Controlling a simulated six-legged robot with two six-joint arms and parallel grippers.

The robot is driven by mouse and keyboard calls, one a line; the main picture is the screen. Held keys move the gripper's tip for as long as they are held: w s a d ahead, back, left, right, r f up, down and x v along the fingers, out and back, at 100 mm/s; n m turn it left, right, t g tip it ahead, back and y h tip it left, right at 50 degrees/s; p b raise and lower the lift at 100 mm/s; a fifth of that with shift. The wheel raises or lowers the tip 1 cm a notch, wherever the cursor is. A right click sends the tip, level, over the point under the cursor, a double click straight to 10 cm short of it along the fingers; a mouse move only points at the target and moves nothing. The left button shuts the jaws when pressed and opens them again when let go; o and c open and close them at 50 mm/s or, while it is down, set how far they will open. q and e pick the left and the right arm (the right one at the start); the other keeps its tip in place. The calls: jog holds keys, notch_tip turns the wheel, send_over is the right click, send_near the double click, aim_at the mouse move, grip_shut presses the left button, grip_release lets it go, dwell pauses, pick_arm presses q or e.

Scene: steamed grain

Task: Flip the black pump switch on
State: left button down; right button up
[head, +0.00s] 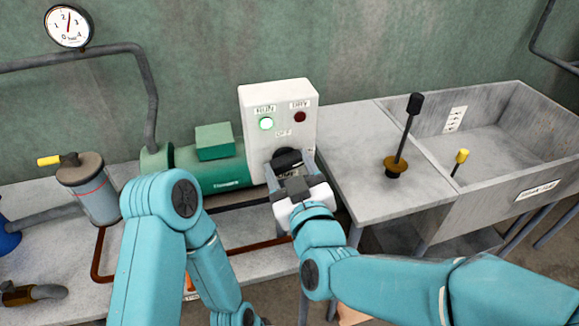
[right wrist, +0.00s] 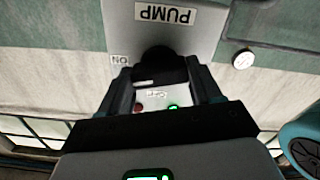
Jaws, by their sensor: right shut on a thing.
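The black pump switch (head: 286,157) is a dark knob low on the front of a white control box (head: 262,98). My right gripper (head: 293,176) is shut on this switch, with one finger on each side of it. In the right wrist view the switch (right wrist: 158,64) sits between the fingertips, near the PUMP label and a small ON label. The box's green RUN lamp (head: 266,124) glows, and its red DRY lamp (head: 300,117) looks dark. The OFF label shows above the knob. The gripper hides the knob's lower part in the head view. My left gripper is out of view.
The green pump motor (head: 210,168) stands left of the box. Right of it are a grey counter (head: 365,150), a black-handled lever (head: 405,135) and a trough (head: 500,135) with a yellow-topped valve (head: 461,157). A grey canister (head: 88,190) stands at left.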

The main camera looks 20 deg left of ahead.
jog(key=m+b, duration=0.1)
jog(key=b, duration=0.1)
jog(key=m+b, duration=0.1)
jog(key=b, duration=0.2)
jog(key=shift+f+m, duration=0.3)
jog(key=shift+r+m, duration=0.25)
jog(key=shift+m, duration=0.15)
jog(key=o, duration=1.1)
jog(key=shift+w, duration=0.1)
jog(key=shift+c, duration=0.2)
